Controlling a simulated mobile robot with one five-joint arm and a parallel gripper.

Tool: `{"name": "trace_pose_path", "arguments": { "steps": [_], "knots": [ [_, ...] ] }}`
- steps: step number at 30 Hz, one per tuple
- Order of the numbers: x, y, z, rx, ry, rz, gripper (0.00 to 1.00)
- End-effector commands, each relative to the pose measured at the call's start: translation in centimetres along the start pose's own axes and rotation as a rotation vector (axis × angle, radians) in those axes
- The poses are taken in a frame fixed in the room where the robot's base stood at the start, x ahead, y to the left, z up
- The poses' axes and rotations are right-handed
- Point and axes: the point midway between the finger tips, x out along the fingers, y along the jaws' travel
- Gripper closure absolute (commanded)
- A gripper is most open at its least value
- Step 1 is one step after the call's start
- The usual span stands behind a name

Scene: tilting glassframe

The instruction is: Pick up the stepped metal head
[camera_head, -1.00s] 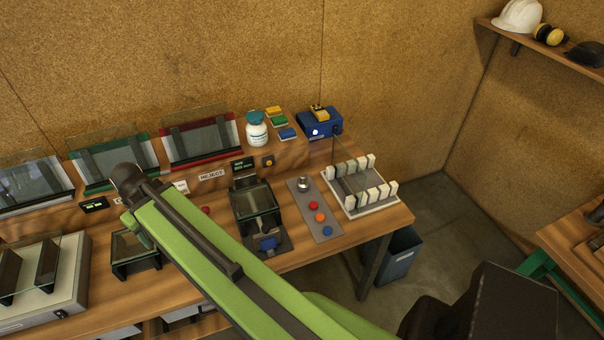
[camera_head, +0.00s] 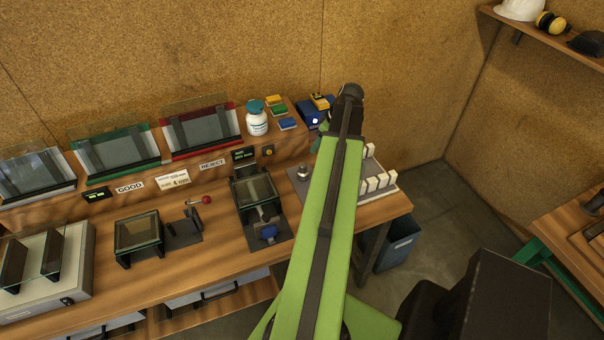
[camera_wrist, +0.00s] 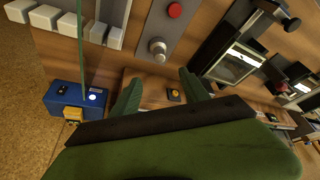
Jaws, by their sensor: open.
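The stepped metal head (camera_head: 303,173) is a small silver, round, tiered piece standing on the grey control panel (camera_head: 295,188), just left of my arm in the head view. In the wrist view the metal head (camera_wrist: 157,47) sits on the panel (camera_wrist: 166,32) beyond my fingertips, roughly in line with the gap between them. My gripper (camera_wrist: 160,76) has two green fingers spread apart with nothing between them. It is apart from the metal head. In the head view my arm hides most of the gripper and the panel's coloured buttons.
A red button (camera_wrist: 175,10) is beside the metal head. A rack with white blocks (camera_head: 378,183) stands right of my arm, and a clamp fixture with glass (camera_head: 256,190) stands left of the panel. A blue box (camera_head: 314,112) and white bottle (camera_head: 257,122) are behind.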

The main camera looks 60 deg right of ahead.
Motion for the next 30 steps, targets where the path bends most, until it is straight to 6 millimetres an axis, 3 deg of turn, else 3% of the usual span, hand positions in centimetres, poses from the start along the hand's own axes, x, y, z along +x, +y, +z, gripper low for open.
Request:
{"name": "trace_pose_path", "arguments": {
  "steps": [4,8,21,30],
  "knots": [
    [0.3,0.1,0.1,-0.002,0.001,0.001,0.47],
    [2.1,0.1,0.3,-0.002,0.001,0.0,0.47],
    [11.7,0.0,0.3,-0.002,0.0,-0.001,0.47],
    [12.8,0.0,0.0,-0.001,0.0,0.0,0.47]
  ]
}}
